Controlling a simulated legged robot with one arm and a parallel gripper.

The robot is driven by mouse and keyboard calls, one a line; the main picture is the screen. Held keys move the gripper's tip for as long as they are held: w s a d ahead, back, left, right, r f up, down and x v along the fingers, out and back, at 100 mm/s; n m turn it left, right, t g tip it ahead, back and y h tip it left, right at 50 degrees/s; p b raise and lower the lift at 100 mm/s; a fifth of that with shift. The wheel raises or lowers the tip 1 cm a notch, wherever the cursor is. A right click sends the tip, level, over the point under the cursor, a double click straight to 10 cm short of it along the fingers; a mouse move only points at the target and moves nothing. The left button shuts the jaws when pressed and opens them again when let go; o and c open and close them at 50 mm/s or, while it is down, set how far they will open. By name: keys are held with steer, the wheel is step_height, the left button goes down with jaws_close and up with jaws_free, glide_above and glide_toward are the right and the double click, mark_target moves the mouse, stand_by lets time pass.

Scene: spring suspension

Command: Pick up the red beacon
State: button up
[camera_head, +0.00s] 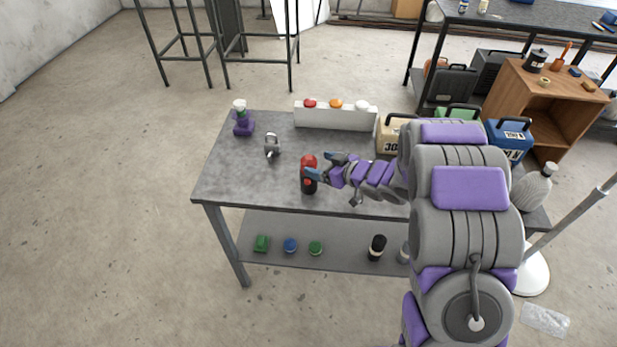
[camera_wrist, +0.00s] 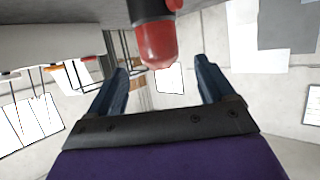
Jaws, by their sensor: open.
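The red beacon (camera_head: 308,161) stands upright on the grey table (camera_head: 222,184), near its front edge. It has a red dome on a dark base. In the wrist view the red beacon (camera_wrist: 157,42) appears at the top, ahead of and between the two fingers. My gripper (camera_head: 321,167) is open around or just beside the beacon, with its fingers coming from the right. In the wrist view the blue fingers of my gripper (camera_wrist: 165,75) are apart, with a visible gap to the beacon on both sides. I cannot tell exactly how deep the beacon sits between them.
A white box (camera_head: 335,118) with red, orange and white domes stands at the table's back. A padlock-like grey object (camera_head: 272,145) and a purple object (camera_head: 243,122) are to the left. Cases, including a blue one (camera_head: 510,141), stand to the right. The front left tabletop is clear.

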mark_target(305, 160)
steer(key=shift+b+x, duration=1.05)
steer(key=shift+x, duration=2.85)
steer(key=shift+s+d, duration=0.1)
steer(key=shift+c, duration=0.3)
steer(key=c, duration=1.4)
